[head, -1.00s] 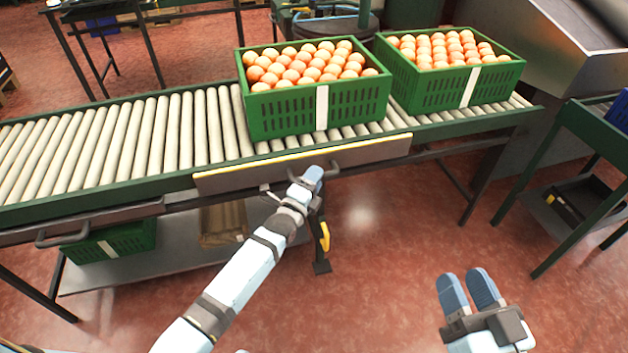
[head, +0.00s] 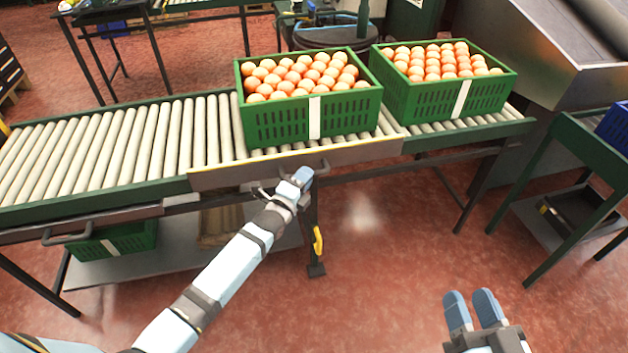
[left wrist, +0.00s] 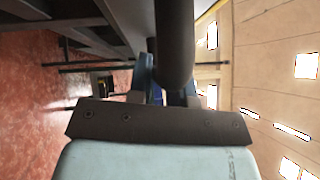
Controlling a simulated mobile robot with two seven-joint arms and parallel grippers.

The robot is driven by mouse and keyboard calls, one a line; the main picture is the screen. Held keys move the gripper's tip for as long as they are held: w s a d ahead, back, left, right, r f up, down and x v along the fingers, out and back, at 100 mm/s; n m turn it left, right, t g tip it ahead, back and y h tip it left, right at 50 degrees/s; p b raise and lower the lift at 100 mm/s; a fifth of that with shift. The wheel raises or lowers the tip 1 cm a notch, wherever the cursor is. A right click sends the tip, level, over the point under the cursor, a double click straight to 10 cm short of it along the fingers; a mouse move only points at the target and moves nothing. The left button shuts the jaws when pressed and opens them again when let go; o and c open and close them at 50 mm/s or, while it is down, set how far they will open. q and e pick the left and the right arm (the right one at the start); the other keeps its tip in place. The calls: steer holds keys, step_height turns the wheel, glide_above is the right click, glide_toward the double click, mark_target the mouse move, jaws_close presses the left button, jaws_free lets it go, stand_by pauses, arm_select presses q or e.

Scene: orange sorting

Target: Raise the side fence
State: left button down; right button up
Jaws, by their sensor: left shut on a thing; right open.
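The side fence (head: 240,174) is a long metal panel with a yellow top edge on the near side of the roller conveyor. Its top edge stands slightly above the green rail, below the front crate's base. My left gripper (head: 302,178) is shut on the fence handle (head: 322,167), which it partly hides. In the left wrist view the dark handle bar (left wrist: 174,45) runs between the fingers. My right gripper (head: 471,299) is open and empty, low at the right over the floor.
Two green crates of oranges, one (head: 350,110) behind the fence and one (head: 485,97) to its right, stand on the rollers (head: 110,150). A lower shelf (head: 180,245) holds another green crate (head: 118,240). A green-framed stand (head: 545,150) is at right. The floor around my right gripper is clear.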

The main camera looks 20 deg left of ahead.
arm_select(q)
step_height(320, 180, up, 4)
steer(key=shift+f+p, duration=0.1)
steer(key=shift+p, duration=1.05)
steer(key=c, duration=1.1)
jaws_free()
steer(key=shift+o, duration=0.2)
arm_select(e)
steer(key=d+f+g+h, duration=0.1)
steer(key=d+f+g, duration=0.1)
steer(key=f, duration=0.1)
steer(key=f+h, duration=0.1)
steer(key=f, duration=0.1)
steer(key=shift+s+d+f+g+h, duration=0.1)
steer(key=shift+s+d+g+h, duration=0.2)
steer(key=shift+s+d+g, duration=0.1)
arm_select(q)
steer(key=p+v, duration=0.2)
steer(key=v, duration=1.1)
steer(key=shift+s+p, duration=0.3)
steer(key=shift+s, duration=0.05)
arm_select(e)
steer(key=f, duration=0.1)
steer(key=s+d+f+g, duration=0.1)
steer(key=d+f+g+h, duration=0.1)
steer(key=shift+s+f, duration=0.35)
arm_select(q)
steer(key=shift+a, duration=0.1)
